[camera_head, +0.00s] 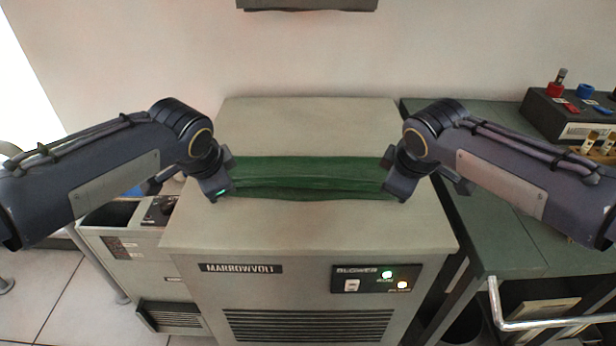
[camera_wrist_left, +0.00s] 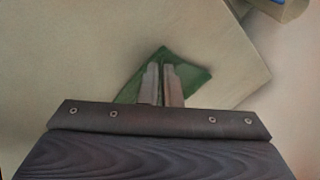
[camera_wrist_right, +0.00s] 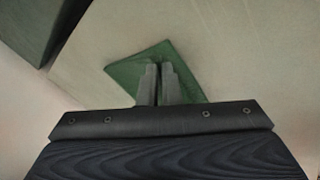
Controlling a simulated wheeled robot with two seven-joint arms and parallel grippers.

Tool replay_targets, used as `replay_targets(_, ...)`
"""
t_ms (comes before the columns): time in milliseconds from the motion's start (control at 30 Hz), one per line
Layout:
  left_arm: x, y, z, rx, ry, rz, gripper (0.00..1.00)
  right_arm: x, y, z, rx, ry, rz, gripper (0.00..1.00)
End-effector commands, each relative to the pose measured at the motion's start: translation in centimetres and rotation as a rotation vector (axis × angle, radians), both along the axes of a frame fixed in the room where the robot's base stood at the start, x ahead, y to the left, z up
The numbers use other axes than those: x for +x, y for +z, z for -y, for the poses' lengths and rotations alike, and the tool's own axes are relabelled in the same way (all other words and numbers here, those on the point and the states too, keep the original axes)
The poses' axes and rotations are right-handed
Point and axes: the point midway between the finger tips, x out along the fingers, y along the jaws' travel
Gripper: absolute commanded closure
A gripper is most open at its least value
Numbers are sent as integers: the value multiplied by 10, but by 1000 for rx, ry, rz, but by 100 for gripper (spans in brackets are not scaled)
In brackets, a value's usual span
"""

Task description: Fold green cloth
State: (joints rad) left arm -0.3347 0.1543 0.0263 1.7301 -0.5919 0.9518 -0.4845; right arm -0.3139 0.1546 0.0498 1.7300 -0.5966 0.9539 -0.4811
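The green cloth (camera_head: 310,172) lies as a wide, narrow band across the top of the grey cabinet, with creases running along its length and a darker front edge. My left gripper (camera_head: 218,192) is at its left end and my right gripper (camera_head: 400,190) at its right end. In the left wrist view the fingers (camera_wrist_left: 163,72) are close together over a corner of the cloth (camera_wrist_left: 192,76). In the right wrist view the fingers (camera_wrist_right: 158,72) are also nearly together on a cloth corner (camera_wrist_right: 128,72). The cloth ends are partly hidden behind the grippers.
The grey cabinet (camera_head: 310,225) has bare top around the cloth. A dark green bench (camera_head: 490,225) with a metal rail (camera_head: 497,310) stands at the right, carrying a dark box (camera_head: 565,115) with red and blue parts. A lower grey unit (camera_head: 130,250) stands at the left.

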Motion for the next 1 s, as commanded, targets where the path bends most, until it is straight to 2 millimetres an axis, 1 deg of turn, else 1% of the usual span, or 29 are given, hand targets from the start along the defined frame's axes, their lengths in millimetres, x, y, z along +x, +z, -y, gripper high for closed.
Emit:
replay_targets(33, 0, 0, -2, 2, 4, -1, 91, 0, 0, 2, -2, -4, -1, 91)
replay_targets(267, 0, 0, -1, 1, 2, -1, 61, 0, 0, 1, -1, -1, -2, 61)
replay_targets(467, 0, -1, 0, 0, 0, -4, 60, 0, -1, 0, -1, 0, -4, 60)
replay_targets(567, -2, 4, 0, -1, 0, -2, 60, -2, 3, 0, 1, 0, -3, 60)
replay_targets(767, -13, 33, 0, -2, 0, 2, 60, -13, 33, 0, 2, -1, 1, 60)
replay_targets(1000, -37, 63, 0, -2, -1, 2, 60, -37, 63, 0, 2, 0, 2, 60)
